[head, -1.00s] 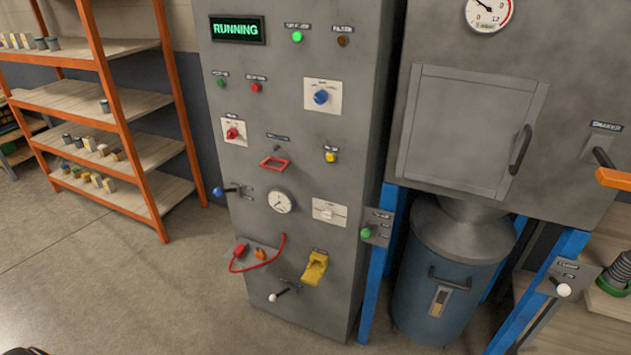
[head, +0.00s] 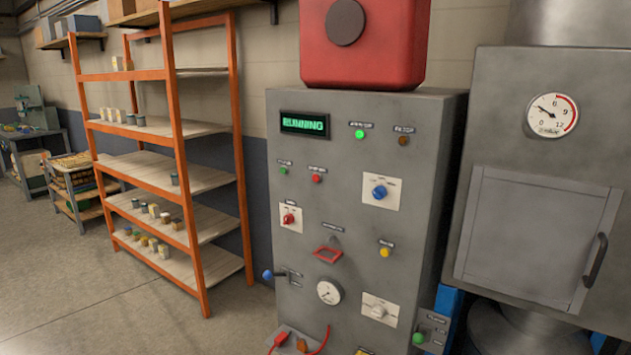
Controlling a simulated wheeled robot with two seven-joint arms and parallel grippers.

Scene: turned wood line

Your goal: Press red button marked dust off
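The grey control cabinet (head: 350,240) stands in the middle of the head view. A small round red button (head: 317,178) is on its upper left face, under a small label too small to read. A green button (head: 283,170) sits just left of it. The display (head: 305,124) at the top reads RUNNING in green. A red knob (head: 289,218) on a white plate is below the buttons. Neither of my grippers is in view, and nothing touches the cabinet's front.
An orange shelving rack (head: 177,150) stands left of the cabinet. A grey dust collector with a closed door (head: 535,240) and a gauge (head: 552,115) is at the right. A blue-knobbed lever (head: 268,274) sticks out from the cabinet's left edge. The floor at lower left is clear.

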